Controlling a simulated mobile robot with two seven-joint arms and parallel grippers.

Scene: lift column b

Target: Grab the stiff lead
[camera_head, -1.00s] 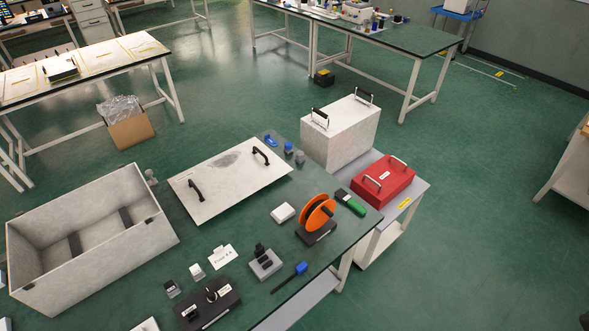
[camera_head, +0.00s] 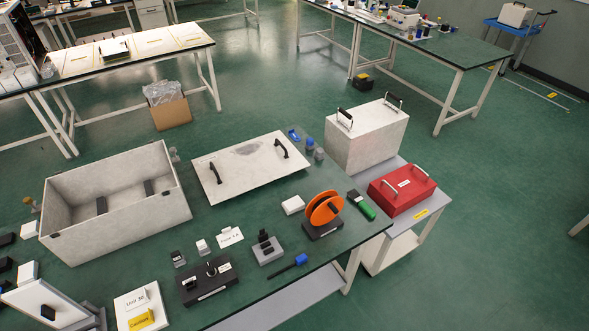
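Nothing in view is clearly marked as the stiff lead, and I cannot tell which item it is. A thin dark rod with a blue end (camera_head: 289,266) lies on the green table near its front edge. An orange reel (camera_head: 324,207) stands upright on a dark base on the same table. A green and black tool (camera_head: 362,205) lies to the right of the reel. Neither of my grippers shows in the head view.
An open grey box (camera_head: 120,205) and a flat lid with two black handles (camera_head: 250,168) are on the table (camera_head: 255,298). A black unit (camera_head: 206,282) and a grey block (camera_head: 267,250) sit in front. A red case (camera_head: 402,190) rests on a side cart.

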